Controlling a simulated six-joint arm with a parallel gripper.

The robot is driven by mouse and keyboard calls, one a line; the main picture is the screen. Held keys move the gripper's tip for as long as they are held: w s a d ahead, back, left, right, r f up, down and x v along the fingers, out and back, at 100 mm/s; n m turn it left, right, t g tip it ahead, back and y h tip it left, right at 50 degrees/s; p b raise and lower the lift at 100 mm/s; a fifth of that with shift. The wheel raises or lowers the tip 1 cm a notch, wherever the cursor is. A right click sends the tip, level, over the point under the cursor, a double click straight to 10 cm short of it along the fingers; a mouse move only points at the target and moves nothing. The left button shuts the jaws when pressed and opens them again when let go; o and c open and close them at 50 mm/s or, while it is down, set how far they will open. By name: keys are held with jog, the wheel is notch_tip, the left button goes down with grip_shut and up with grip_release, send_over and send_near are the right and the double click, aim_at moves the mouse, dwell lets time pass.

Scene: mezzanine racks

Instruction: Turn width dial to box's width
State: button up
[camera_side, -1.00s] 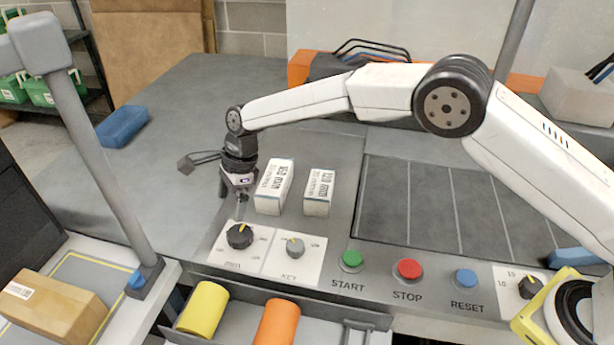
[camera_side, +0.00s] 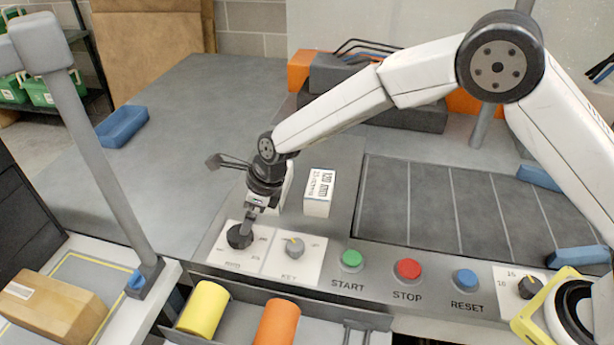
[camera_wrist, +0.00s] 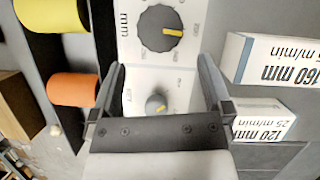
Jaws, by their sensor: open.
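The black width dial (camera_side: 239,237), on a white plate marked mm, is at the front left of the panel in the side view. In the wrist view the dial (camera_wrist: 160,28) shows a yellow pointer aimed right. My gripper (camera_side: 247,224) points down at this dial, partly hiding it. In the wrist view my gripper (camera_wrist: 161,70) is open, with the dial just beyond its fingertips; contact cannot be told. The brown box (camera_side: 48,308) lies at the lower left; its label is too small to read.
A smaller grey KEY dial (camera_side: 293,247) sits right of the width dial. Behind are two white blocks, marked 120 mm (camera_side: 319,192) and 160 mm (camera_wrist: 275,60). START (camera_side: 352,259), STOP (camera_side: 408,269) and RESET (camera_side: 465,279) buttons line the panel.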

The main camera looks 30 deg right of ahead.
aim_at(241, 239)
jog(key=shift+x, duration=3.7)
jog(key=c, duration=1)
